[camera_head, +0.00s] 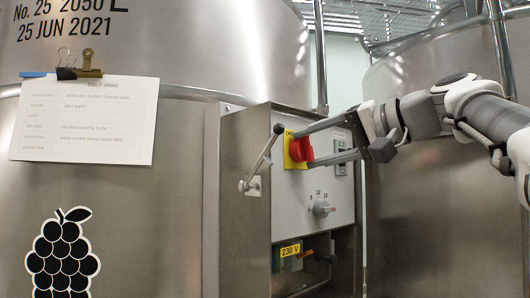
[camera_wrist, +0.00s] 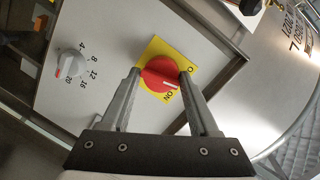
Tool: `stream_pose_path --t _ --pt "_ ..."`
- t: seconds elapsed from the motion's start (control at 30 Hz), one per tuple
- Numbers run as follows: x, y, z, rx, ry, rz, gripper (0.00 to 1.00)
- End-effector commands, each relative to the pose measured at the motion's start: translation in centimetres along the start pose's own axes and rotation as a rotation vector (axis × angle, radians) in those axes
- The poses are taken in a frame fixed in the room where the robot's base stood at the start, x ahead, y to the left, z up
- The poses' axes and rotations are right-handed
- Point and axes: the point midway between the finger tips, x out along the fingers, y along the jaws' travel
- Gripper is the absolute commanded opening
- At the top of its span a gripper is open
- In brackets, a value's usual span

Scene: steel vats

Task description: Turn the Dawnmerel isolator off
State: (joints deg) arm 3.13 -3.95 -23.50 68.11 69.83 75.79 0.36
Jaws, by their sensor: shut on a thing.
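The isolator is a red rotary knob (camera_head: 298,149) on a yellow plate (camera_head: 288,160), on the front of a steel control box. No Dawnmerel name is legible. In the wrist view the red knob (camera_wrist: 160,76) sits between my fingertips, on its yellow plate (camera_wrist: 152,48) with ON and O lettering. A short white mark on the knob lies near the ON lettering; its exact setting is hard to tell. My gripper (camera_head: 303,148) reaches in from the right and is shut on the knob, one finger on each side, as the wrist view also shows (camera_wrist: 161,72).
A lever (camera_head: 262,158) juts from the box's left side. A grey numbered dial (camera_head: 322,208) sits below the knob, and a switch panel (camera_head: 342,154) beside it. A 230 V label (camera_head: 290,250) marks an open lower bay. Steel vats flank the box; a batch sheet (camera_head: 85,120) hangs left.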

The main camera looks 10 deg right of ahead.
Motion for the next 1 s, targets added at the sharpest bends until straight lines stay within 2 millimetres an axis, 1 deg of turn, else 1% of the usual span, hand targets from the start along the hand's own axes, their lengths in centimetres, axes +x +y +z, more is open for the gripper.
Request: stream_pose_path --t 0.03,0.3,0.5,0.73,1.0 --pt "-0.22 -0.58 -0.06 -0.051 0.016 -0.005 0.06" --pt "-0.22 -0.68 0.07 -0.280 0.039 0.035 0.06" --pt "-0.22 -0.74 0.10 -0.407 0.053 0.057 0.06" --pt "-0.23 -0.79 0.12 -0.496 0.061 0.073 0.06" --pt "-0.22 -0.86 0.12 -0.530 0.064 0.079 0.06"
